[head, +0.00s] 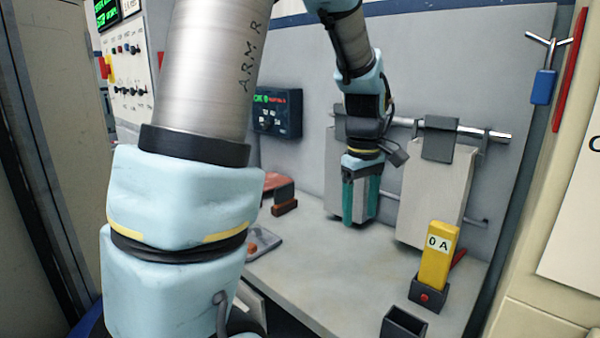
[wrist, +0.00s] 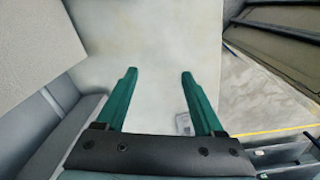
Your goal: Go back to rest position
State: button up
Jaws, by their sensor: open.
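My gripper (head: 361,203) hangs pointing down above the bench, in front of a rail with hanging grey plates. In the wrist view its two green fingers (wrist: 158,95) stand apart with nothing between them. The bench top (wrist: 150,40) shows below and beyond the fingers. In the head view a grey plate (head: 432,190) hangs from the rail to the right of my gripper. Another plate (head: 333,175) hangs behind my gripper and is partly hidden by it.
A yellow block marked 0 A (head: 438,255) stands in a dark holder at the bench's right. An empty dark holder (head: 403,325) is nearer the front. A small control box (head: 277,112) is on the back wall. The bench middle (head: 340,265) is clear.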

jog(key=s+a+f+m, duration=0.2)
jog(key=s+a+m, duration=0.1)
jog(key=a, duration=0.6)
jog(key=s+a+f+m+t, duration=0.1)
jog(key=s+a+f+m, duration=0.2)
jog(key=a, duration=0.7)
jog(key=shift+s+a+f+m, duration=0.15)
jog(key=shift+m, duration=0.45)
